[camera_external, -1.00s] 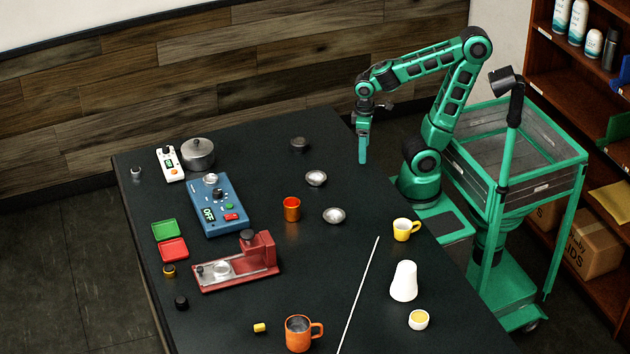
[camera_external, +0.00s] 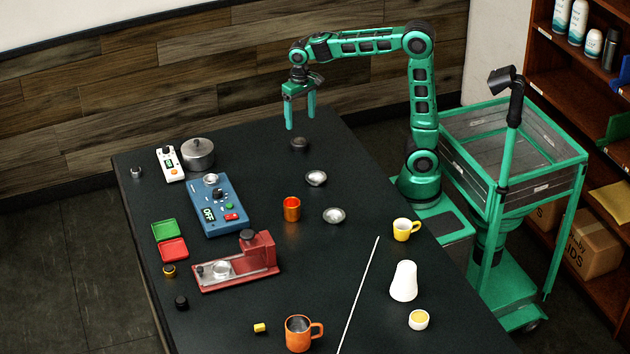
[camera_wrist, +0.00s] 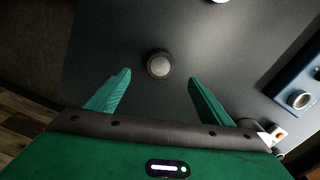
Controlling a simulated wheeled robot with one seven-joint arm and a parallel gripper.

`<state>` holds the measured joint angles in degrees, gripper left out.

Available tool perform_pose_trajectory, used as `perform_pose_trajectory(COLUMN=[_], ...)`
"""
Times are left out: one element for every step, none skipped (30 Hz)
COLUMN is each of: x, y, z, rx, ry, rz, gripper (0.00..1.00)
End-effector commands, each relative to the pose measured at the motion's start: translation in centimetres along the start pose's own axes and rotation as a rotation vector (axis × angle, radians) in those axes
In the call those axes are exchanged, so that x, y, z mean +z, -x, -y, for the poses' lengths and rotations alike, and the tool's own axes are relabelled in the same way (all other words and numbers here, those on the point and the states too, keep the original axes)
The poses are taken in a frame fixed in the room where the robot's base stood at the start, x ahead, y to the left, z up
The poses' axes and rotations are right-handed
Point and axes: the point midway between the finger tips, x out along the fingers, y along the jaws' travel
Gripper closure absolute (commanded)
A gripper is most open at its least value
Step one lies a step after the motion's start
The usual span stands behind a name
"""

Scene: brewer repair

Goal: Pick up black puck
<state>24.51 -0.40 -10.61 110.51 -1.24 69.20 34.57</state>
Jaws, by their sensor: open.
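The black puck (camera_external: 299,144) lies on the far part of the dark table, close to its back edge. In the wrist view the puck (camera_wrist: 159,65) is a dark disc with a lighter grey round top, a little beyond the fingertips and roughly midway between them. My gripper (camera_external: 301,120) is open and points down above the table near the puck, apart from it. Its two green fingers spread wide in the wrist view (camera_wrist: 158,80), with nothing between them. Another small black round piece (camera_external: 181,303) lies at the near left of the table.
Two metal dishes (camera_external: 316,178) (camera_external: 334,215) and an orange cup (camera_external: 292,209) stand nearer the camera than the puck. A lidded pot (camera_external: 198,154), a white device (camera_external: 170,164) and a blue device (camera_external: 218,204) are to the left. Bare table (camera_external: 255,150) surrounds the puck.

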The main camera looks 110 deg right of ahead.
Motion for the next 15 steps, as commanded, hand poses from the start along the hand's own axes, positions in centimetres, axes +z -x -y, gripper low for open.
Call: perform_pose_trajectory(x=[-0.1, -0.1, 0.0, 0.0, 0.0, 0.0, 0.0, 0.0, 0.0, 0.0, 0.0, 0.0, 0.0, 0.0, 0.0], y=[-0.6, -0.9, -1.5, -2.0, -2.5, -3.1, -3.5, -3.9, -4.4, -4.7, -4.9, -5.1, -5.2, -5.4, -5.6], z=[0.0, 0.0, 0.0, 0.0, 0.0, 0.0, 0.0, 0.0, 0.0, 0.0, 0.0, 0.0, 0.0, 0.0, 0.0], rx=[0.002, 0.002, 0.002, 0.002, 0.002, 0.002, 0.002, 0.002, 0.002, 0.002, 0.001, 0.001, 0.001, 0.001, 0.001], ry=[-0.002, -0.002, -0.002, -0.002, -0.002, -0.001, -0.001, -0.001, -0.001, -0.001, -0.001, -0.001, 0.000, 0.000, 0.000], rz=[0.003, 0.003, 0.003, 0.003, 0.003, 0.003, 0.002, 0.003, 0.003, 0.002, 0.002, 0.002, 0.002, 0.002, 0.002], gripper=[0.26, 0.26, 0.26, 0.26, 0.26, 0.26, 0.26, 0.26, 0.26, 0.26, 0.26, 0.26, 0.26, 0.26, 0.26])
